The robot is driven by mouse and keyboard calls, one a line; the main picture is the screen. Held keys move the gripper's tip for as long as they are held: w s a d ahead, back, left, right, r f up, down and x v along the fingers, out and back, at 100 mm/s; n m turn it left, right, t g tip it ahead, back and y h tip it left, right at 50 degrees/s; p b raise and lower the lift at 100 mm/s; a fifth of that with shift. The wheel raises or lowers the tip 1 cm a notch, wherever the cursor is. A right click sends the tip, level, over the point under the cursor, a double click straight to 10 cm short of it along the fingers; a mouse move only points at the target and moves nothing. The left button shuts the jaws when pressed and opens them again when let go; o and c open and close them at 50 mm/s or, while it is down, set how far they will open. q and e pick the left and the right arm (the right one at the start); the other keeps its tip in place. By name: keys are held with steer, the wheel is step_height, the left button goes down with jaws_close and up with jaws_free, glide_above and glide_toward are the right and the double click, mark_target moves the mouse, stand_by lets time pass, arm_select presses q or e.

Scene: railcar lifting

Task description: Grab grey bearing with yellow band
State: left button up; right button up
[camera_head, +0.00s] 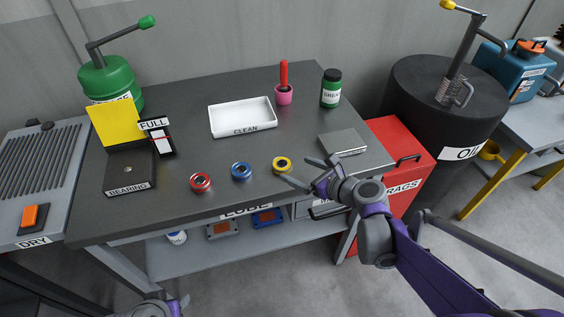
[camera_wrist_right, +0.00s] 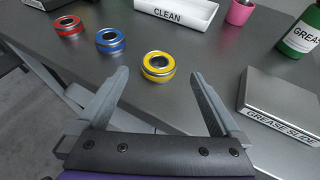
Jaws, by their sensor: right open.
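The grey bearing with the yellow band (camera_head: 282,165) lies flat on the dark tabletop near its front edge, right of the blue-banded bearing (camera_head: 241,171) and the red-banded bearing (camera_head: 201,182). In the right wrist view the yellow-banded bearing (camera_wrist_right: 158,66) is ahead of and between the open fingers, not touched by them. My right gripper (camera_head: 302,173) is open and empty, just right of the bearing. My left gripper (camera_head: 160,306) shows only partly at the bottom edge, below the table; its fingers are not clear.
A white CLEAN tray (camera_head: 242,131) stands behind the bearings. A pink cup (camera_head: 284,95) and green grease bottle (camera_head: 331,89) stand at the back. A black BEARING box (camera_head: 129,172) is at left.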

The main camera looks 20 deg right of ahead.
mark_target(282, 163)
steer(key=x, duration=0.8)
steer(key=shift+f, duration=0.2)
steer(key=shift+c, duration=0.2)
jaws_close()
